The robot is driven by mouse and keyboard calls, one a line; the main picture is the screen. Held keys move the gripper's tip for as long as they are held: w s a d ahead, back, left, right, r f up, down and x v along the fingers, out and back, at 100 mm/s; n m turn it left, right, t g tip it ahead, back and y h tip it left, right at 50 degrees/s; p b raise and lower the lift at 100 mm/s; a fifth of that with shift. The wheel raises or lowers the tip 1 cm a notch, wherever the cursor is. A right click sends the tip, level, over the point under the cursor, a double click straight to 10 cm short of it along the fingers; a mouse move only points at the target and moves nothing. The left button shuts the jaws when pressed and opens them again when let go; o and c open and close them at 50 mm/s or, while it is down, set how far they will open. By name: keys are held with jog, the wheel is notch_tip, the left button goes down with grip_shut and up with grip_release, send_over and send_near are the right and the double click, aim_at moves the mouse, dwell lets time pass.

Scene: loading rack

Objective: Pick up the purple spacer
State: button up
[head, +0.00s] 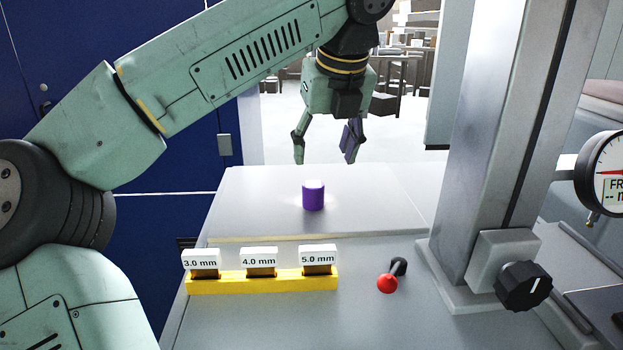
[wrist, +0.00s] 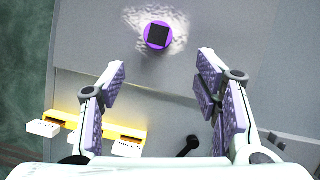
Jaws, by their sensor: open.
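The purple spacer (head: 313,196) is a small upright cylinder standing on the grey raised plate. In the wrist view the spacer (wrist: 148,36) shows from above, with a purple rim and a dark square in its middle. It lies at the top of that picture, beyond my fingertips. My gripper (head: 325,160) is open and empty, above the plate and over the spacer's area in the head view. Its two purple-padded fingers (wrist: 160,76) are spread wide in the wrist view. Nothing is between them.
A yellow holder (head: 235,286) with slots labelled 3.0 mm, 4.0 mm and 5.0 mm stands in front of the plate. A red-knobbed lever (head: 387,283) is right of it. A metal column (head: 500,140) with a black knob (head: 524,286) and a dial gauge (head: 606,172) stand on the right.

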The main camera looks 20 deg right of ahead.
aim_at(313, 184)
jog(key=x, duration=0.5)
jog(key=shift+w+f, duration=0.25)
jog(key=shift+w, duration=0.2)
jog(key=x, duration=0.2)
jog(key=w+x, duration=0.1)
jog(key=x, duration=0.2)
jog(key=shift+a+r, duration=0.1)
jog(key=shift+c, duration=0.4)
grip_shut()
jog(key=shift+r, duration=0.1)
